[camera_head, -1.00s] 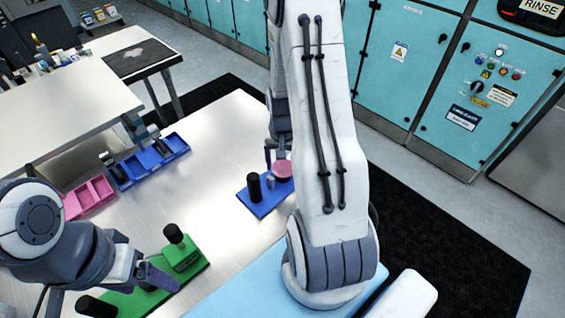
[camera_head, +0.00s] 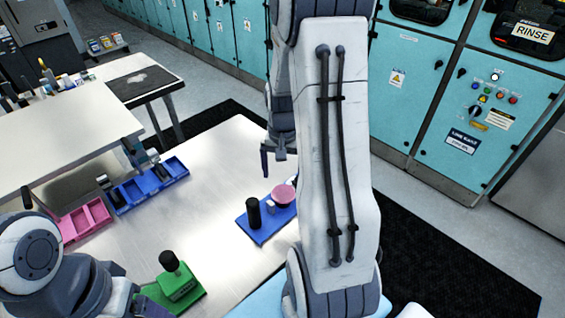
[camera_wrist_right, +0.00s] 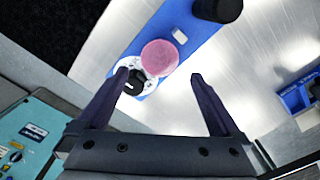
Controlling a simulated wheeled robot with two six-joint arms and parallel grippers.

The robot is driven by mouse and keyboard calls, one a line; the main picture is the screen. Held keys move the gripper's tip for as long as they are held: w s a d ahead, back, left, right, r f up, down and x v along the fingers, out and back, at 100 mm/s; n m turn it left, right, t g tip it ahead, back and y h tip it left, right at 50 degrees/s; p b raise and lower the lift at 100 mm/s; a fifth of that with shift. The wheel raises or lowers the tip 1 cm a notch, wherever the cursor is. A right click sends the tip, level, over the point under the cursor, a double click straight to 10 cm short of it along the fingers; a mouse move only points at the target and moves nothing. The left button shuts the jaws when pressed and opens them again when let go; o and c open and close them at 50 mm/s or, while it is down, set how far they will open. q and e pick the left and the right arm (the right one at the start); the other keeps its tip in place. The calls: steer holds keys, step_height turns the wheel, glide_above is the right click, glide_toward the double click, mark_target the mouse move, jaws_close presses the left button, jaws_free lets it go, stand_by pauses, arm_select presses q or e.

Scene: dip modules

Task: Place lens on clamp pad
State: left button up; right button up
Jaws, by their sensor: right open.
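The pink round lens (camera_head: 284,194) is at the right end of a blue base (camera_head: 250,230), where it appears raised on a support. In the right wrist view the lens (camera_wrist_right: 160,57) overlaps the edge of a white ring with a dark centre (camera_wrist_right: 136,84). I cannot tell which part is the clamp pad, and the lens hides what is under it. My right gripper (camera_head: 274,163) is above the lens, open and empty, with its fingers (camera_wrist_right: 160,74) apart and clear of the lens.
A black cylinder (camera_head: 253,213) and a small pale block (camera_head: 270,207) stand on the blue base beside the lens. A green fixture (camera_head: 178,287) with a black knob stands at front left. Pink (camera_head: 84,221) and blue trays (camera_head: 150,184) are further back. The table between is clear.

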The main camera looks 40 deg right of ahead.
steer(key=shift+r, duration=2.3)
steer(key=s+a+r+n, duration=0.15)
steer(key=a+n, duration=0.25)
steer(key=a, duration=0.5)
steer(key=s+a+r+n, duration=0.15)
steer(key=a+n, duration=0.25)
steer(key=a, duration=0.6)
steer(key=s+a+n+y+b, duration=0.1)
steer(key=s+a+n+b, duration=0.1)
steer(key=s+a+n, duration=0.6)
steer(key=shift+s+a+r+n, duration=0.15)
steer(key=shift+s+a+n, duration=0.25)
steer(key=shift+s+a, duration=1.8)
